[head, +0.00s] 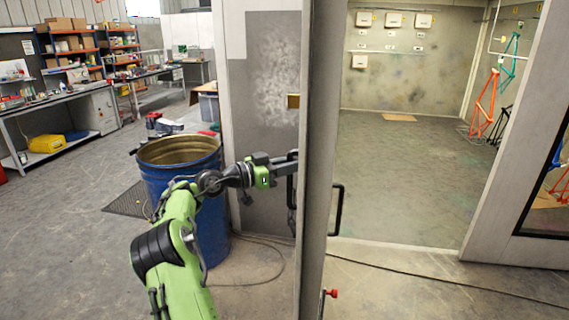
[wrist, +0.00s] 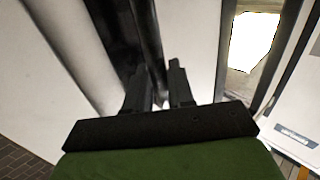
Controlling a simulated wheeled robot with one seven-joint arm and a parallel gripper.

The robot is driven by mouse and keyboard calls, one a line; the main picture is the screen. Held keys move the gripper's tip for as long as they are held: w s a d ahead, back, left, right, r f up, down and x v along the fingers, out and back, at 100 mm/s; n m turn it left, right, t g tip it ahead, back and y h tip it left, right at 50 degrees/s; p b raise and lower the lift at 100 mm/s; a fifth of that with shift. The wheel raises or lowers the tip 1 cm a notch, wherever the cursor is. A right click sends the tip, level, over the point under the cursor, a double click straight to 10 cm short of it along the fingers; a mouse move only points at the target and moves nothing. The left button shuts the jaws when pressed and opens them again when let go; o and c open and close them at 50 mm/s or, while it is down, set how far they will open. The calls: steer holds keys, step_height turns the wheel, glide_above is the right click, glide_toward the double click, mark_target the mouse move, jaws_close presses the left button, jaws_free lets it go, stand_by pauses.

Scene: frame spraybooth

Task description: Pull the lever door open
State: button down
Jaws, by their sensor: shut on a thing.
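The door (head: 318,110) stands swung open and shows almost edge-on in the head view. A black pull handle (head: 338,212) is on its right face, and another dark handle (head: 291,205) is on its left face. My gripper (head: 291,164) reaches the left face from the left, at the upper part of that handle. In the wrist view, my gripper (wrist: 160,82) has its two black fingers closed about a dark upright bar (wrist: 146,35), which appears to be the handle. The exact contact is partly hidden.
A small red-knobbed part (head: 331,293) is low on the door. The booth floor (head: 400,180) beyond the opening is largely clear. Cables lie across the floor in front.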

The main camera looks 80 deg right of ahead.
steer(key=shift+w+r, duration=0.15)
steer(key=shift+r, duration=0.2)
steer(key=c, duration=1.4)
jaws_free()
steer(key=shift+o, duration=1.4)
steer(key=shift+d+f, duration=0.1)
steer(key=shift+d, duration=0.05)
steer(key=shift+d+f, duration=0.1)
steer(key=shift+f, duration=0.05)
steer(key=v, duration=1.5)
steer(key=shift+w+a, duration=0.2)
steer(key=shift+a, duration=0.1)
